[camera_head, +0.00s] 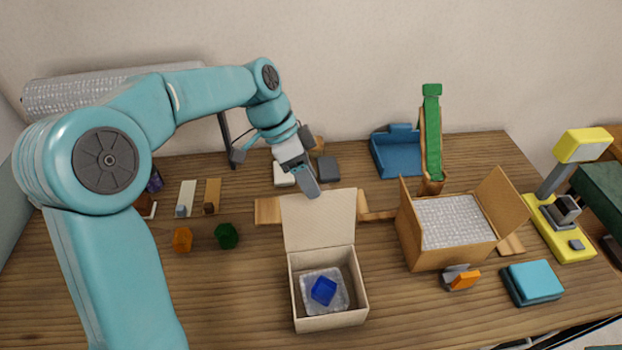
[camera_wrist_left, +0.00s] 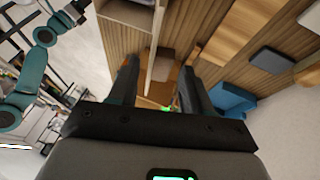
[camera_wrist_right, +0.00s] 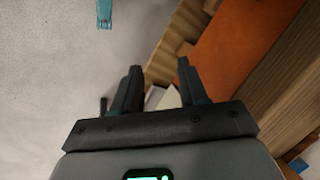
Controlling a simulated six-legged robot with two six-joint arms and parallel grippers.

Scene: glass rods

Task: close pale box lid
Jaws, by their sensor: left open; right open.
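The pale box (camera_head: 329,319) stands on the table in the head view with its top open. Its pale lid (camera_head: 319,222) stands up from the back edge. A blue cube (camera_head: 323,290) lies inside on clear bubble wrap. My left gripper (camera_head: 309,183) is just above the lid's top edge; I cannot tell whether it touches. In the left wrist view its fingers (camera_wrist_left: 158,70) are apart, with a pale panel (camera_wrist_left: 155,45) showing beyond them. My right gripper (camera_wrist_right: 157,70) is open and empty in its wrist view, away from the pale box.
A larger cardboard box (camera_head: 431,260) with open flaps stands to the right. A blue tray (camera_head: 397,158) and a green-topped upright piece (camera_head: 432,130) are behind it. A yellow stand (camera_head: 560,235) and a teal block (camera_head: 534,282) are further right. Orange (camera_head: 182,240) and green (camera_head: 226,236) pieces lie left.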

